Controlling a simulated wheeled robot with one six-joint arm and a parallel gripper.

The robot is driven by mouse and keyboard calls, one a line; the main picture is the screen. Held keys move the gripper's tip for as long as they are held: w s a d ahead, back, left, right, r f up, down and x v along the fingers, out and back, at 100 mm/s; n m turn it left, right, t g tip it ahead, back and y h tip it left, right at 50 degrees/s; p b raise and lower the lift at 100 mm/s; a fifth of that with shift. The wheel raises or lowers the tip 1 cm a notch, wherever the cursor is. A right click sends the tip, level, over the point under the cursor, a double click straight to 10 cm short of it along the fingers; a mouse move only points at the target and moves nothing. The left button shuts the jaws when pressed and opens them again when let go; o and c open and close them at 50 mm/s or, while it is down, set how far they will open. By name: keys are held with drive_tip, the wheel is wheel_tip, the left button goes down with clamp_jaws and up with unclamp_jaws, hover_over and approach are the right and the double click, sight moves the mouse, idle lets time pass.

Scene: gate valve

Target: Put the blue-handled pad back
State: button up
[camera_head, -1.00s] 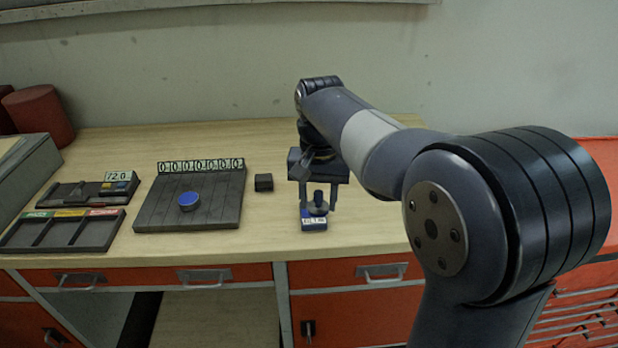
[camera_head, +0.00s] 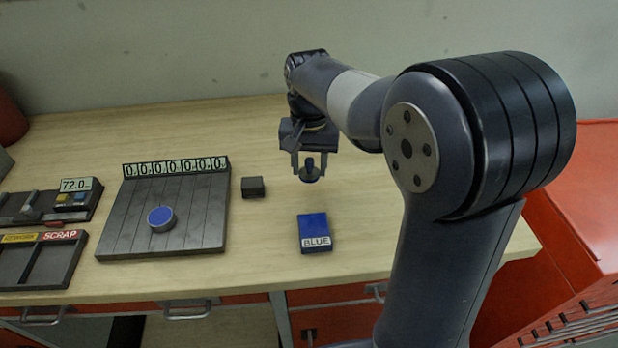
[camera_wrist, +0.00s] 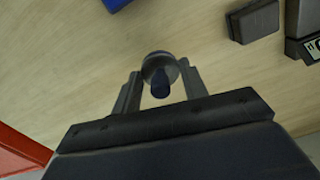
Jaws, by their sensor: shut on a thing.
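My gripper (camera_head: 309,172) is shut on the blue-handled pad (camera_head: 310,173), a small round piece with a dark blue knob. It hangs upright above the bench, clear of it. In the wrist view, the pad (camera_wrist: 160,74) sits between the two fingers (camera_wrist: 158,93), its handle toward the camera. The blue block labelled BLUE (camera_head: 313,229) lies on the bench nearer the front edge, below the gripper in the picture. Its top is bare. A corner of this block (camera_wrist: 116,3) shows at the top of the wrist view.
A dark slatted plate (camera_head: 190,220) with a row of zero digits carries a blue-topped disc (camera_head: 161,218). A small dark block (camera_head: 252,187) stands between plate and gripper. A sorting tray (camera_head: 50,265) and a device reading 72.0 (camera_head: 76,186) are at left. Bench around the blue block is clear.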

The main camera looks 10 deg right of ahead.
sight(310, 172)
drive_tip(key=shift+f, duration=2.35)
drive_tip(key=shift+f, duration=0.15)
drive_tip(key=o, duration=0.9)
wheel_tip(310, 172, up, 12)
drive_tip(key=shift+r, duration=0.15)
